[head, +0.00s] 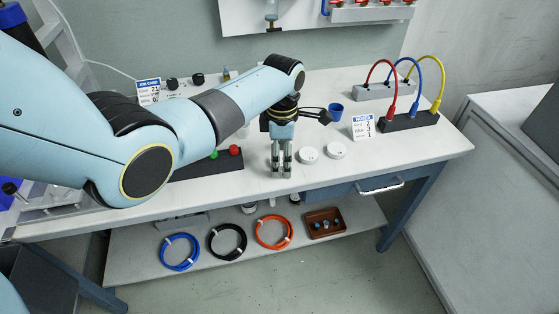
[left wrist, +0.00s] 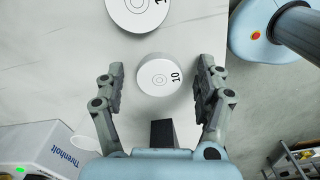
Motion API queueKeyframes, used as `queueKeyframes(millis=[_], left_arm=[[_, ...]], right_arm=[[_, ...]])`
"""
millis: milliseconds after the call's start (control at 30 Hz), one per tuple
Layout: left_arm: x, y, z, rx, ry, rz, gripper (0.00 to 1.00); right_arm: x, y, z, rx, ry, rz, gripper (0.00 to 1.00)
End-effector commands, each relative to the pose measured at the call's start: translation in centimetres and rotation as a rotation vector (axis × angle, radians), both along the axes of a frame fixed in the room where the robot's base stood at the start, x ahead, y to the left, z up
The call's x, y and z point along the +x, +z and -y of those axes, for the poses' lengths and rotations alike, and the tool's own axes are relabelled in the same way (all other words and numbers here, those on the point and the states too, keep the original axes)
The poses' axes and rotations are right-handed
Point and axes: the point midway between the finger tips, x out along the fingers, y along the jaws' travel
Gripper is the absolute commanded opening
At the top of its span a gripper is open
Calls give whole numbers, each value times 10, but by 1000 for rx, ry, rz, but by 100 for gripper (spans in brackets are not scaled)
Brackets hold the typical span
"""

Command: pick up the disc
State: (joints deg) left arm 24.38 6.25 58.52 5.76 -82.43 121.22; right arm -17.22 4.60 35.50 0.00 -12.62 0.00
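My left gripper (head: 281,172) points down over the front of the white workbench (head: 436,148) in the head view. In the left wrist view the gripper (left wrist: 160,88) is open, with its two fingers apart. A white disc marked 10 (left wrist: 160,75) shows in the gap between them, not gripped. A second, larger-looking white disc (left wrist: 138,12) is cut off at the top edge there. The head view shows two white discs, one (head: 308,155) just right of the gripper and another (head: 336,151) further right. Anything behind the gripper is hidden. My right gripper is not in view.
A blue cup (head: 335,111) and a label card (head: 362,127) stand right of the gripper. Red, blue and yellow cables (head: 416,78) loop at the right. A dark box (head: 207,164) with green and red buttons lies left. A lower shelf (head: 140,258) holds cable coils and a brown tray (head: 325,223).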

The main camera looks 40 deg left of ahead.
Motion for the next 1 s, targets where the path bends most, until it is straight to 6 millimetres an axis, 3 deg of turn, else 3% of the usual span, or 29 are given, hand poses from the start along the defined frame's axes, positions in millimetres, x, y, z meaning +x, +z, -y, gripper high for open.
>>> queueKeyframes(millis=[67,433,767,1000], left_arm=[[0,0,0,0,0,0,59],[0,0,0,0,0,0,12],[0,6,0,0,0,1,12],[1,41,0,0,-1,5,12]], right_arm=[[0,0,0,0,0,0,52],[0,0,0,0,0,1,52],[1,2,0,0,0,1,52],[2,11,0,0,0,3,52]])
